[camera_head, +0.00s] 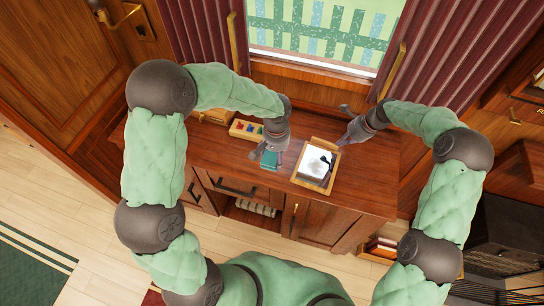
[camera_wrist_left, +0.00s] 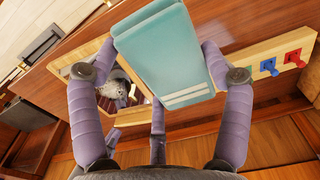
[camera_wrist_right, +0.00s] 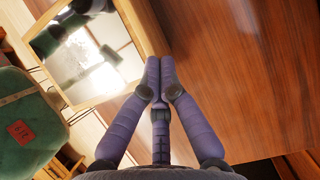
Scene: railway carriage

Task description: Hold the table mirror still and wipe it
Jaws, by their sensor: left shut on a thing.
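The table mirror (camera_head: 313,163), in a light wooden frame, rests on the wooden cabinet top; it also shows in the left wrist view (camera_wrist_left: 122,88) and the right wrist view (camera_wrist_right: 88,58). My left gripper (camera_head: 272,158) is shut on a teal folded cloth (camera_wrist_left: 165,50) with pale stripes at one end. It holds the cloth just left of the mirror; I cannot tell its height. My right gripper (camera_wrist_right: 155,75) has its fingertips together by the mirror frame's right edge. Its fingers hide part of the frame, and I cannot tell whether they touch it.
A wooden tray with coloured pieces (camera_head: 246,130) stands at the back, left of the mirror. The cabinet top (camera_head: 370,175) is clear to the right. A window (camera_head: 320,35) with dark red curtains is behind. A low box of books (camera_head: 380,247) stands on the floor.

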